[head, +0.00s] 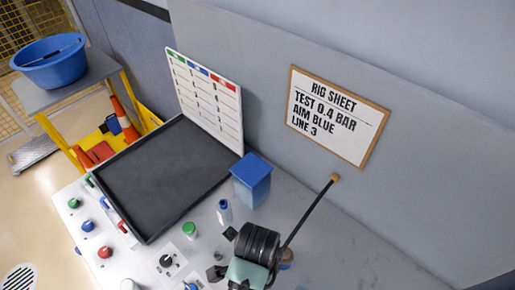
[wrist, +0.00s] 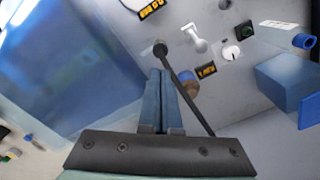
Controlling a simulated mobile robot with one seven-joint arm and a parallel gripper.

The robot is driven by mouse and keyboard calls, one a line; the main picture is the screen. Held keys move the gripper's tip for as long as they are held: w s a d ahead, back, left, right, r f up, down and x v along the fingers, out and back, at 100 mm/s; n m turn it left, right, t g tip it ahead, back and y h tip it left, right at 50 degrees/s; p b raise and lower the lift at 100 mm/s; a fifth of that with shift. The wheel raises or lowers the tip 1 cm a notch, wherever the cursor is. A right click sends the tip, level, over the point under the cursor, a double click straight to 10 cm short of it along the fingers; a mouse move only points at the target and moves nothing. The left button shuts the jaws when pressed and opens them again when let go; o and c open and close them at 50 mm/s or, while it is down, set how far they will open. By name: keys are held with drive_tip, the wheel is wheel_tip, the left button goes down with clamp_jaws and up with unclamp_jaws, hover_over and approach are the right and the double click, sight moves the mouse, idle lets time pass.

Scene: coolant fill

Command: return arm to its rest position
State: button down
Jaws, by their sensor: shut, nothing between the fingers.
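My gripper (wrist: 162,75) shows in the wrist view with its two blue-grey fingers together and nothing between them. Behind and beside the fingers runs a thin black rod (wrist: 190,98) with a dark round end. A brown and blue round part (wrist: 190,86) is just right of the fingers; I cannot tell whether anything touches. In the head view, a dark ribbed and teal part of my arm (head: 248,272) is at the bottom centre, above the bench. The fingers cannot be made out there.
A blue box (head: 252,181), a small blue-capped bottle (head: 224,211) and a green-capped item (head: 189,230) are near the arm. The black rod (head: 308,214) rises to a brass end beside it. A black tray (head: 142,217) lies left. A sign (head: 334,115) hangs behind.

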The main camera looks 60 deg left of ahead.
wheel_tip(320, 180, up, 6)
drive_tip(key=shift+f+p, duration=0.25)
drive_tip(key=shift+p, duration=0.1)
drive_tip(key=w+a+r+t+y+b, duration=0.1)
drive_tip(key=w+r+t+y+b, duration=0.15)
drive_tip(key=w, duration=0.65)
drive_tip(key=w+d+r+n+t+y+b, duration=0.1)
drive_tip(key=w+d+r+t+b, duration=0.15)
drive_tip(key=w+r+t, duration=0.5)
drive_tip(key=w+d+r+n+t+y+b, duration=0.1)
drive_tip(key=w+d+r+t+b, duration=0.2)
drive_tip(key=w+r, duration=0.7)
drive_tip(key=s+d+r+n+t+h+b, duration=0.15)
drive_tip(key=d+r+t, duration=0.25)
drive_tip(key=r, duration=0.6)
drive_tip(key=s+d+r+t+b, duration=0.2)
drive_tip(key=d+r+t, duration=0.15)
drive_tip(key=r, duration=0.55)
drive_tip(key=s+d+r+t+h+b, duration=0.1)
drive_tip(key=s+d+r+t, duration=0.2)
drive_tip(key=s+r, duration=0.1)
drive_tip(key=s+d+r+n+t+h+b, duration=0.1)
drive_tip(key=s+d+r+t+h, duration=0.1)
drive_tip(key=r, duration=0.5)
drive_tip(key=shift+s+d+r+t, duration=0.15)
drive_tip(key=shift+s+d+t, duration=0.35)
drive_tip(key=shift+s+t, duration=0.6)
